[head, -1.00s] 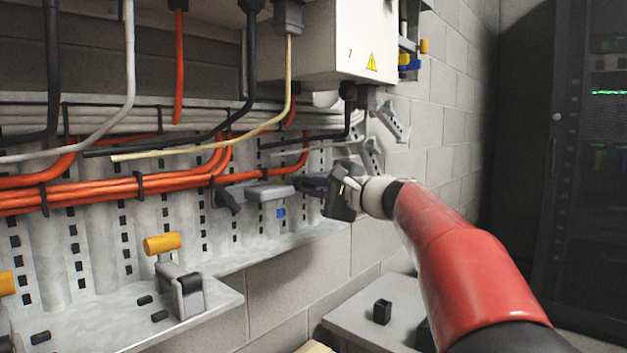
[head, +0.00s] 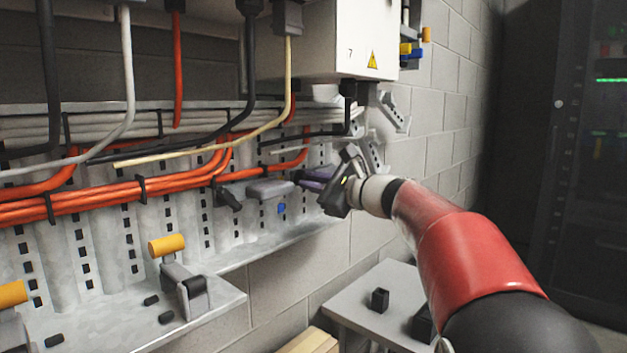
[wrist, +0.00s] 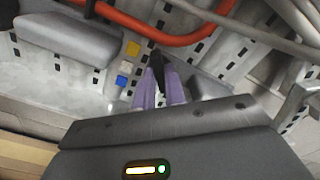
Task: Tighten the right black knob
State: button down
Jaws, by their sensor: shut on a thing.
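The right black knob (wrist: 157,66) shows in the wrist view as a dark lever on the perforated metal panel. My gripper (head: 303,180) has purple fingers, and they are closed around this knob, one on each side (wrist: 158,82). In the head view the fingers mostly hide the knob. Another black knob (head: 229,199) sits on the panel to the left, apart from my gripper. A grey block (head: 270,189) lies between the two; it also shows in the wrist view (wrist: 68,38).
Orange cables (head: 110,190) run along the panel just above the knobs. A blue square (head: 281,209) sits below the grey block. A white cabinet (head: 315,35) hangs above. A ledge with a yellow-handled clamp (head: 167,245) is at lower left. A grey table (head: 355,305) stands below my arm.

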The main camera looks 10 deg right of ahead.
dwell(0.3)
jog(key=c, duration=1.5)
grip_release()
jog(key=shift+o, duration=0.2)
jog(key=b+v, duration=0.1)
jog(key=v, duration=0.7)
jog(key=shift+w, duration=0.1)
